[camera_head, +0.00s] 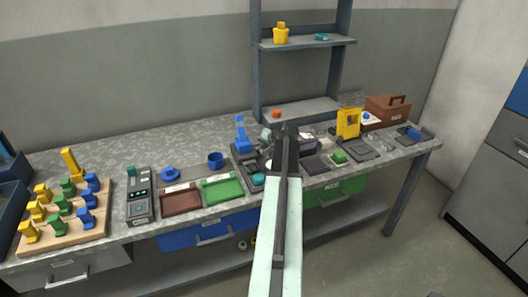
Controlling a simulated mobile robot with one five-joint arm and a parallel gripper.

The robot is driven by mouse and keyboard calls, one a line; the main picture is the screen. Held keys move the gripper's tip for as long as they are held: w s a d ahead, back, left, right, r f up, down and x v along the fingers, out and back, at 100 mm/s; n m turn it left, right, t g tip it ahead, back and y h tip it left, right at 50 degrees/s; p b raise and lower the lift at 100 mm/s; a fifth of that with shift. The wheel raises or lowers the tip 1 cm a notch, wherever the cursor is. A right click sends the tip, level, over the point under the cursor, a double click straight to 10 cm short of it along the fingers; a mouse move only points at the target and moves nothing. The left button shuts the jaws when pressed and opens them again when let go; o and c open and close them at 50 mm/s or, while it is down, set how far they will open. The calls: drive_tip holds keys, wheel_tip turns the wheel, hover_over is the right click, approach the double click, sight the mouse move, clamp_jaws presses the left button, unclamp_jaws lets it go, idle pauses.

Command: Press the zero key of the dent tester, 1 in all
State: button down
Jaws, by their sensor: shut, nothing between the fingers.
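My arm reaches out from the bottom of the view over the middle of the bench. My gripper (285,129) is at its far end, small and dark, and shut with nothing held. No readable label shows which device is the dent tester. A blue-topped device on a dark base (243,150) stands just left of my gripper. A grey box with a small green-lit display (140,205) stands further left. A yellow frame-like device (348,123) stands to the right. The zero key cannot be made out, and my arm hides part of the bench.
A wooden board (88,226) with several coloured pieces stands at the left. A brown tray (181,200) and a green tray (222,189) lie at the front edge. A shelf rack (258,75) rises behind my gripper. A brown box (387,110) stands at the right.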

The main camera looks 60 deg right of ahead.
drive_tip(key=shift+f, duration=0.3)
drive_tip(key=shift+r, duration=0.1)
idle(0.3)
drive_tip(key=shift+r+p, duration=0.6)
drive_tip(key=shift+r, duration=0.15)
wheel_tip(320, 180, up, 5)
drive_tip(key=p, duration=0.5)
drive_tip(key=shift+r, duration=0.15)
drive_tip(key=shift+f, duration=0.2)
